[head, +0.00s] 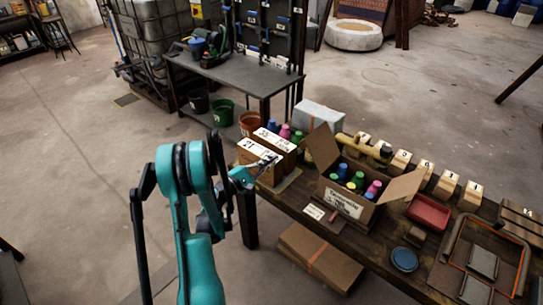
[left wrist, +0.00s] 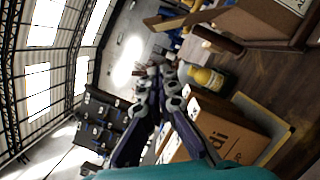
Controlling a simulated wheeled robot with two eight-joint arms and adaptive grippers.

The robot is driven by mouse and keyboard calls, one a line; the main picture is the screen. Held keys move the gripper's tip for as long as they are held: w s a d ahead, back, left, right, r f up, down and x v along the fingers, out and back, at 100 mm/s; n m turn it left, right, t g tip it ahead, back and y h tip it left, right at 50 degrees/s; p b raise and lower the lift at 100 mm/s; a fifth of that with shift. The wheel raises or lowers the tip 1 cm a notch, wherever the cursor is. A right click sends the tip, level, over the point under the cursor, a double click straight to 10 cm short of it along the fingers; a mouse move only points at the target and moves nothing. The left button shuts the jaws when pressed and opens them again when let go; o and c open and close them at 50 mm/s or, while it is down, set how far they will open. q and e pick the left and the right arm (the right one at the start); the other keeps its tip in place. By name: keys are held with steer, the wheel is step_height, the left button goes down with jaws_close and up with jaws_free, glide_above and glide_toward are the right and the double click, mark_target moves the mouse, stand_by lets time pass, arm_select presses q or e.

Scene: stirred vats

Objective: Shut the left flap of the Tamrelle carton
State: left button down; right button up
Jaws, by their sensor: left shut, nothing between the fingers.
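The Tamrelle carton (head: 345,204) stands open on the wooden bench, with several bottles with coloured caps inside. Its left flap (head: 322,147) stands up and leans outward. Its right flap (head: 405,185) spreads out to the right. My left gripper (head: 268,163) is left of the carton, over the numbered boxes, apart from the flap. In the left wrist view its fingers (left wrist: 160,75) are together with nothing between them. Part of a cardboard carton (left wrist: 262,22) shows at the upper right of that view. My right gripper is not in view.
Two numbered boxes (head: 248,157) stand left of the carton, below my left gripper. A yellow bottle (left wrist: 208,79) shows in the left wrist view. Numbered wooden blocks (head: 445,184), a red tray (head: 428,212) and a blue lid (head: 404,259) lie to the right.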

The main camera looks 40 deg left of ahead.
arm_select(q)
steer(key=w+d+r+b, duration=0.2)
steer(key=w+d+r, duration=0.1)
steer(key=w+d, duration=0.2)
steer(key=shift+w, duration=0.55)
steer(key=shift+w+r, duration=0.1)
